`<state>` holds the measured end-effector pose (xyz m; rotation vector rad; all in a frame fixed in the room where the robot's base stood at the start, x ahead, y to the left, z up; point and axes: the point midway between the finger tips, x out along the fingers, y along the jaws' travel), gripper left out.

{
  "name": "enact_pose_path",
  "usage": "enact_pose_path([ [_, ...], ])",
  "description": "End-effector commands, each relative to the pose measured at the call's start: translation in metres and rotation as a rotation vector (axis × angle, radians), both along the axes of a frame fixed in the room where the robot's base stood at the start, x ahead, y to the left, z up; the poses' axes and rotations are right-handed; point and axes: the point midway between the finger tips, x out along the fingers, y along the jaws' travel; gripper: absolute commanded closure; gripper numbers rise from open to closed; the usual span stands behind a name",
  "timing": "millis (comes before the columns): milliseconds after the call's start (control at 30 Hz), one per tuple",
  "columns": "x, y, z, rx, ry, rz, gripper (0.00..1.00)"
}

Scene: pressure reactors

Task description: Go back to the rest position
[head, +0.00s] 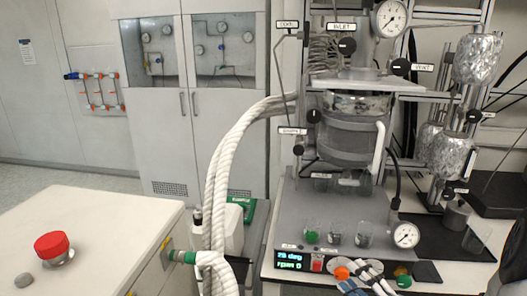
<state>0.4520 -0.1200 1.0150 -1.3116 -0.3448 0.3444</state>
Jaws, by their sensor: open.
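My gripper is not in view. The pressure reactor (348,140) stands on a grey base unit (400,218) at right centre. A round gauge (391,18) sits at its top, and a smaller gauge (406,235) stands on the base. Black knobs with labels, among them INLET and VENT, surround the vessel. The display (289,260) on the base front reads about 25 deg and rpm 0.
White wrapped hoses (222,170) hang between counter and reactor. Foil-wrapped vessels (477,58) stand at right. A grey cabinet (197,125) is behind. Open floor (60,178) shows at far left.

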Motion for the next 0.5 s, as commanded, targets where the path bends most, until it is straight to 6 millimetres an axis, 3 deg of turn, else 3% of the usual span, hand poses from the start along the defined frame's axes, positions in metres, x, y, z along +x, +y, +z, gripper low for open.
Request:
enact_pose_path([
  [33, -0.003, 0.037, 0.021, -0.023, 0.01, 0.138, 0.55],
  [100, -0.018, 0.086, 0.04, -0.057, 0.05, 0.326, 0.55],
  [233, -0.065, 0.16, 0.058, -0.181, 0.164, 0.638, 0.55],
  [367, -0.122, 0.202, 0.059, -0.383, 0.297, 0.875, 0.55],
  [500, -0.177, 0.211, 0.052, -0.675, 0.432, 1.023, 0.55],
])
